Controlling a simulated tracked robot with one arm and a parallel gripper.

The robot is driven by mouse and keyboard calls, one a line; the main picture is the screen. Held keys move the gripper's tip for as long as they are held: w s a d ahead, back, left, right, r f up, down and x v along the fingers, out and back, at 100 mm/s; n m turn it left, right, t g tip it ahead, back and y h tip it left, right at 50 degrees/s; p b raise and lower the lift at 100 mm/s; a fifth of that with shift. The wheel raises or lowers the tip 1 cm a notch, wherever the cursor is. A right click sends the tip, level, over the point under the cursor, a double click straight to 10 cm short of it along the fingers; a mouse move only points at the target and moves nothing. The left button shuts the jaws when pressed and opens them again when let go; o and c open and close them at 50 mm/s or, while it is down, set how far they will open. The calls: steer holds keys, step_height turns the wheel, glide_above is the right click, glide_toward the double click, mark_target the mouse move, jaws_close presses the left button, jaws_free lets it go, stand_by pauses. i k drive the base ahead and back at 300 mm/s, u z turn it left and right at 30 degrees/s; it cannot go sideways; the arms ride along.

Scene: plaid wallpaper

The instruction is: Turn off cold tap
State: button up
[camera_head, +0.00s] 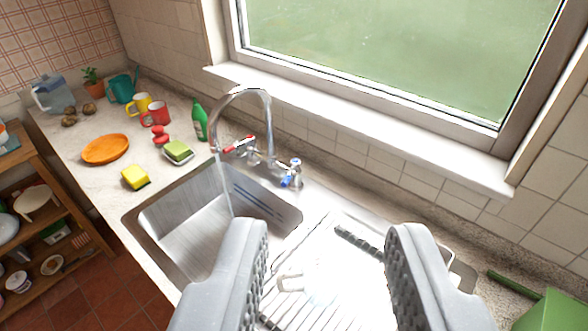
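The cold tap (292,173) has a blue-marked handle and stands at the right of the faucet base, behind the sink. The hot tap (240,145) has a red-marked handle to its left. The curved chrome spout (241,93) arches over the sink (190,222), and a stream of water (223,185) runs from it into the basin. My gripper (328,240) is open and empty in the foreground, over the drainer. Its two grey fingers are wide apart, and the cold tap lies beyond them, slightly left of the middle of the gap.
A ribbed drainer (318,285) lies right of the basin. A green bottle (199,122), a green sponge on a dish (178,151), a yellow sponge (135,177), an orange plate (105,149) and mugs stand left. A window sill (360,125) runs behind. A green box (556,311) is at lower right.

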mark_target(295, 163)
steer(key=z, duration=2.15)
steer(key=k, duration=1.15)
steer(key=u, duration=2.1)
steer(key=i, duration=1)
